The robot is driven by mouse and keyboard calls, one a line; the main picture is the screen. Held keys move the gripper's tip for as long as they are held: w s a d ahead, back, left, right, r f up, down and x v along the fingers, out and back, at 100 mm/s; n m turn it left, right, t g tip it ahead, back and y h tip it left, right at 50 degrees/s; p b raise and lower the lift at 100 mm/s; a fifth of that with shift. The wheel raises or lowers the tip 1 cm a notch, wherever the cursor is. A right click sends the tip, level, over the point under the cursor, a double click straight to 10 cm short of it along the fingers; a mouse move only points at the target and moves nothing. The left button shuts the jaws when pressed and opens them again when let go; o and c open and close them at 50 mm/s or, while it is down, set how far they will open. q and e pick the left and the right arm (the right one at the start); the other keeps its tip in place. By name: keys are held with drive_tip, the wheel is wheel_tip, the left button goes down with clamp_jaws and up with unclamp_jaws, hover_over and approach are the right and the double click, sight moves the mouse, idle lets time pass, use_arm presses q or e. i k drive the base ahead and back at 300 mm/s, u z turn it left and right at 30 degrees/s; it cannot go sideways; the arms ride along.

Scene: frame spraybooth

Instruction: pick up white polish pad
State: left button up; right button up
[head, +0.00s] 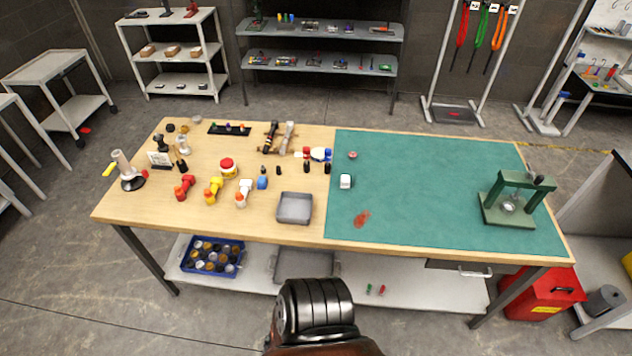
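A small white block-like piece (345,181) with a dark lower edge lies on the left part of the green mat (440,190). It looks like the white polish pad, but it is too small to be sure. Another white piece (318,153) sits among blue and red parts at the mat's back left edge. Neither of my grippers is in view, and nothing is seen touching either white piece.
An empty grey tray (281,208) stands left of the mat. Several bottles and tools crowd the wooden left half, including a red-lidded jar (228,168). A green press (515,200) stands at the right. The mat's middle is clear.

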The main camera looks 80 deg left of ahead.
sight(345, 179)
drive_tip(key=u, duration=1.9)
